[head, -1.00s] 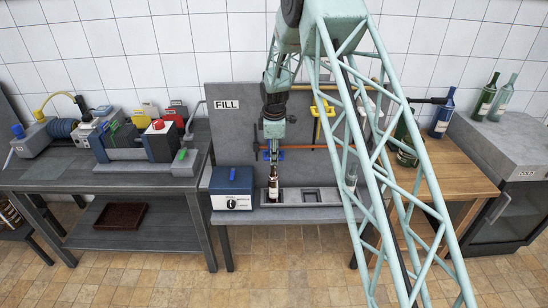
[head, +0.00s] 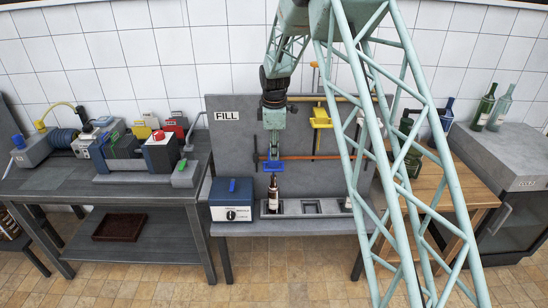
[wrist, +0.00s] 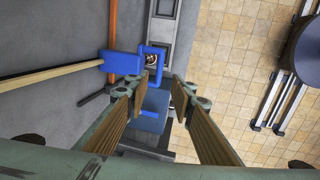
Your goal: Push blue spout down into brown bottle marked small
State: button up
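The brown bottle (head: 273,195) stands upright in the left socket of the grey tray under the FILL board. Its small marking is too small to read. The blue spout (head: 272,166) sits on the orange bar directly above the bottle's neck. My gripper (head: 273,140) points down just above the spout. In the wrist view my gripper (wrist: 161,80) is open, with its wooden-padded fingers apart; contact with the spout cannot be told.
A blue box (head: 231,200) with a dial stands just left of the bottle. A yellow fixture (head: 320,117) hangs on the board to the right. The tray's middle socket (head: 312,207) is empty. Green bottles stand at the right, partly behind my arm.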

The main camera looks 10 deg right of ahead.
jog(key=shift+s+r, duration=0.2)
jog(key=shift+r, duration=0.6)
jog(key=shift+r, duration=0.1)
jog(key=s+r+m, duration=0.8)
jog(key=s+r, duration=1.8)
jog(key=s, duration=0.3)
jog(key=s+r+m+t, duration=0.1)
jog(key=s+m, duration=0.6)
jog(key=s, duration=3)
jog(key=shift+s+d+r+m+t, duration=0.15)
jog(key=shift+r+m+t, duration=0.25)
jog(key=shift+r, duration=0.2)
jog(key=shift+d, duration=0.15)
